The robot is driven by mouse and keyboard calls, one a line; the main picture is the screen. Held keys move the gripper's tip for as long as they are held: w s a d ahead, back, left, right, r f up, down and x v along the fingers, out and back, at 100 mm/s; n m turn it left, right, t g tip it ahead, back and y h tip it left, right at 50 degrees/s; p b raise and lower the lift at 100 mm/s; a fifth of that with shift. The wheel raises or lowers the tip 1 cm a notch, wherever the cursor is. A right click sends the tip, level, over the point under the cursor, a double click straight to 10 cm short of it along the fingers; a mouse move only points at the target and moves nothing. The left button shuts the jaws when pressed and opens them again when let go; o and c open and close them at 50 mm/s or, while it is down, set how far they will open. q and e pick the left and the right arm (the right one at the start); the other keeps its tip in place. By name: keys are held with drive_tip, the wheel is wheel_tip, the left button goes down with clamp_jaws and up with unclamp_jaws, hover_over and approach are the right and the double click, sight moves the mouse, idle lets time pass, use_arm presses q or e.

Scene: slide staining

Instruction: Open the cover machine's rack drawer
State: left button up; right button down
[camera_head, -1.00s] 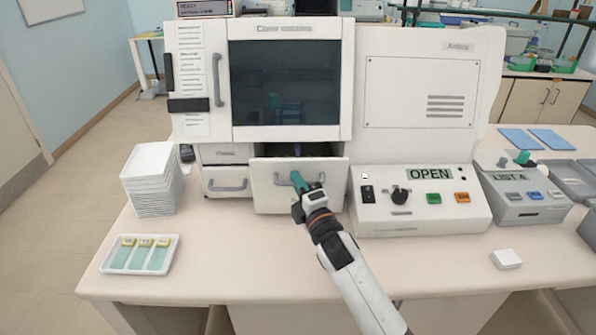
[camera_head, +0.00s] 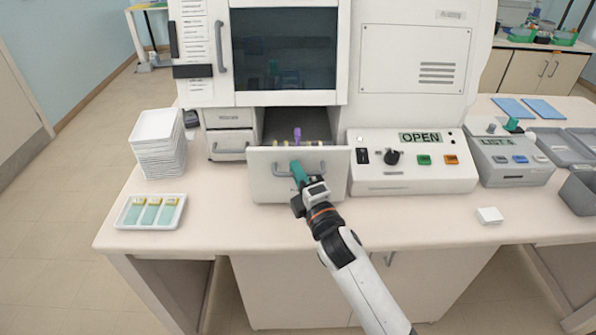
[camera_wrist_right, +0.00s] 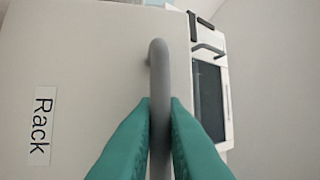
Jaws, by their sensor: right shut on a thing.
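The cover machine (camera_head: 410,62) is a white cabinet with a dark window at the back of the table. Its rack drawer (camera_head: 262,188) stands out from the body, and its inside shows, with a purple piece and small yellowish parts in it. My right gripper (camera_head: 298,172) is shut on the drawer's grey handle (camera_head: 282,168). In the right wrist view the green fingers (camera_wrist_right: 160,125) pinch the handle bar (camera_wrist_right: 158,75) from both sides, beside a "Rack" label (camera_wrist_right: 40,126) on the drawer front. My left gripper is not in view.
A control panel (camera_head: 400,180) reading "OPEN" stands right of the drawer. A smaller closed drawer (camera_head: 231,146) is at its left. A stack of white trays (camera_head: 160,150) and a slide tray (camera_head: 180,211) lie left. A small white block (camera_head: 489,215) lies right.

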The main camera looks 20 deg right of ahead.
drive_tip(key=c, duration=1.8)
unclamp_jaws()
drive_tip(key=shift+o, duration=0.2)
drive_tip(key=b+v, duration=0.3)
drive_tip(key=v, duration=0.9)
drive_tip(key=shift+b, duration=0.4)
